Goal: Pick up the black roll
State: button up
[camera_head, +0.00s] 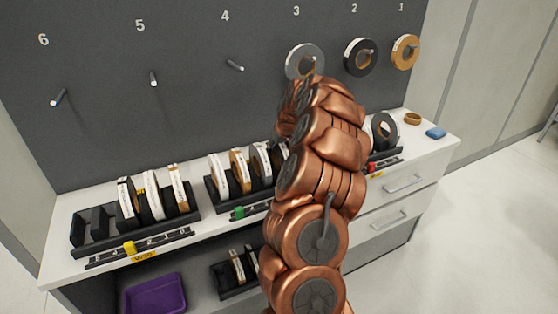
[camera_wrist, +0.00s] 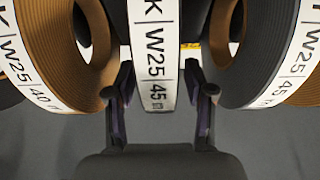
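In the wrist view my gripper (camera_wrist: 158,92) is open. Its two dark fingers stand on either side of a roll with a white label (camera_wrist: 153,65) reading W25 45 m. The roll's sides look dark, with small gaps to the fingers. A black roll (camera_wrist: 262,40) with a white label is just right of the right finger. A brown roll (camera_wrist: 92,70) is just left of the left finger. In the head view my arm hides the gripper. A dark roll (camera_head: 262,165) shows in the middle rack beside my arm.
The middle rack (camera_head: 212,198) also holds a white-labelled roll and a brown roll (camera_head: 239,171). A left rack (camera_head: 80,242) holds several rolls. Another dark roll (camera_head: 384,130) stands at right. Wall pegs hold grey (camera_head: 291,62), black (camera_head: 348,58) and tan (camera_head: 397,54) rolls. A purple bin (camera_head: 155,296) sits below.

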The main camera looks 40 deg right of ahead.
grip_shut()
dwell(0.3)
jog(key=shift+r, duration=0.1)
dwell(0.4)
